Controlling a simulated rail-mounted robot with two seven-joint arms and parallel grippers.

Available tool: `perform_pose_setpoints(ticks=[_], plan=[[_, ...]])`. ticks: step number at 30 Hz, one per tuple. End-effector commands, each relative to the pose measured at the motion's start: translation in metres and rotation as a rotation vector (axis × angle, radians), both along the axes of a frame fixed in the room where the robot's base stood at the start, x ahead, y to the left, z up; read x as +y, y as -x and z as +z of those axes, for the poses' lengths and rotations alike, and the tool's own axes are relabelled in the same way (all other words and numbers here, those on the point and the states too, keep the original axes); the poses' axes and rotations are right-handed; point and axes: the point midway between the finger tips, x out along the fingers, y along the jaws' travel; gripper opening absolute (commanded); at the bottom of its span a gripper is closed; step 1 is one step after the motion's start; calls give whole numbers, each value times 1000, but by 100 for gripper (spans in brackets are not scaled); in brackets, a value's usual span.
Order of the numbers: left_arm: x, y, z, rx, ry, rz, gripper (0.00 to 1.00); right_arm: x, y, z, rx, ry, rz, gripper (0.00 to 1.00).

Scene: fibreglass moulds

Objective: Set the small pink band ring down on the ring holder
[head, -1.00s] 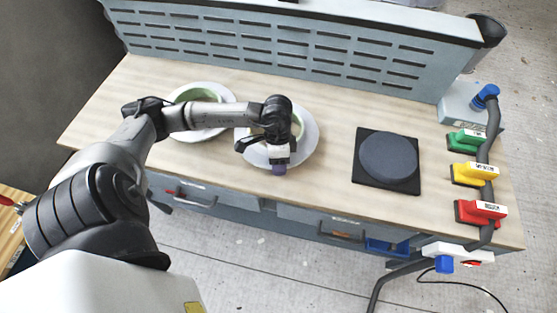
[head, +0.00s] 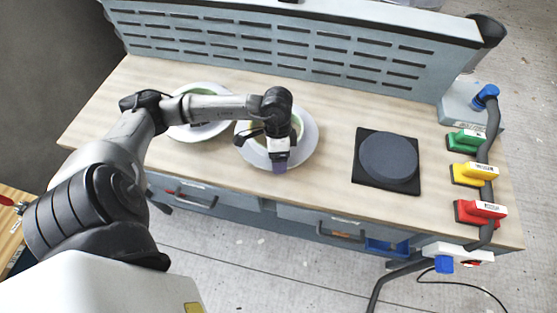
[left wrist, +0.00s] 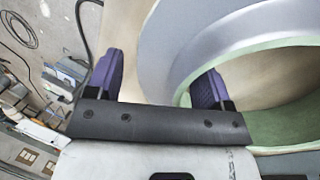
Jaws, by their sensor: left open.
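No small pink band ring shows, and nothing in view is clearly a ring holder. My left gripper (head: 280,168) is open, with purple fingers, at the near edge of a white-flanged ring mould with a green inside (head: 309,143). In the left wrist view the open fingers (left wrist: 158,82) are spread wide. The pale flange (left wrist: 195,38) passes partly between them, and the right finger overlaps the green inner wall (left wrist: 270,125). I cannot tell whether a finger touches it. My right gripper is not in view.
A similar mould (head: 212,130) lies to the left, partly behind my arm. A dark disc (head: 388,157) sits on a black square plate (head: 412,190) at right. A slotted panel (head: 300,45) stands behind.

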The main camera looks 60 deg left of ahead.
Motion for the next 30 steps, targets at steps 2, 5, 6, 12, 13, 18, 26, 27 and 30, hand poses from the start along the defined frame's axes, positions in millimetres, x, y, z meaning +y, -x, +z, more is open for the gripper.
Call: perform_pose_setpoints(ticks=[2, 5, 6, 12, 13, 18, 26, 27, 30], plan=[[5, -3, 17, -5, -3, 0, 74, 0, 0, 0, 0, 0, 1, 43], [9, -5, 36, -5, -2, -1, 74, 0, 0, 0, 1, 1, 1, 43], [11, -6, 43, -4, -3, 0, 74, -1, 0, 0, 1, 2, 2, 43], [18, -9, 72, -2, -1, 0, 74, -2, 0, 1, 1, 8, 6, 43], [19, -9, 76, -2, -1, 0, 74, -3, 0, 1, 2, 10, 6, 43], [22, -11, 89, -1, 0, 0, 69, -3, 0, 1, 1, 12, 8, 43], [23, -11, 94, 0, 1, 0, 44, -3, 0, 1, 2, 10, 6, 43], [23, -11, 94, 0, 1, 0, 42, -3, 0, 1, 2, 9, 6, 43], [23, -11, 94, 0, 1, 0, 42, -2, 0, 1, 2, 7, 4, 43]])
